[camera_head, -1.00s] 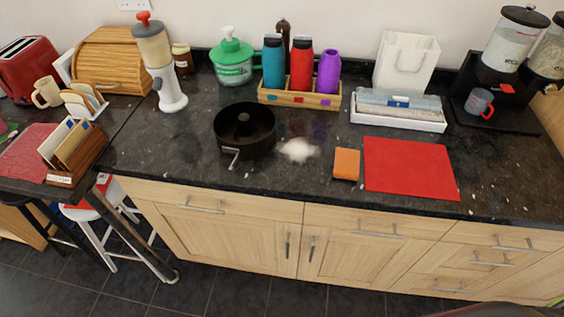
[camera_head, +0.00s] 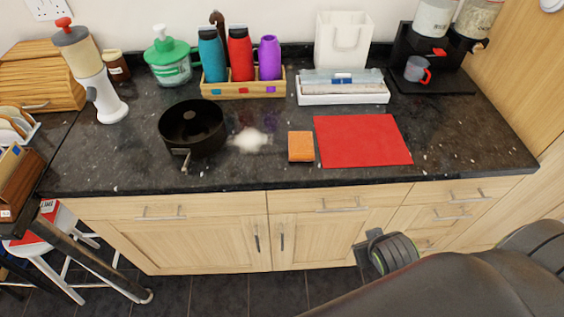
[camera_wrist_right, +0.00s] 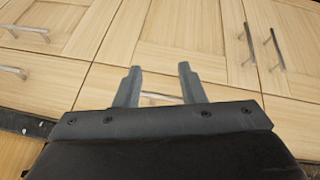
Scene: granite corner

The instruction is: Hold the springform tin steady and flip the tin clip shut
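The black springform tin (camera_head: 193,128) stands upright on the dark granite worktop, left of the middle in the head view. Its metal clip (camera_head: 182,158) sticks out from the front of the wall, apart from it at the outer end. My right gripper (camera_head: 366,258) is low in front of the cupboards, below the worktop edge and well away from the tin. In the right wrist view my right gripper (camera_wrist_right: 159,82) has its two fingers apart, with nothing between them. My left gripper is not in view.
White powder (camera_head: 250,140) lies right of the tin, then an orange sponge (camera_head: 301,146) and a red mat (camera_head: 362,140). A bottle crate (camera_head: 243,88) and a white tray (camera_head: 343,98) stand behind. Bare worktop lies left of the tin.

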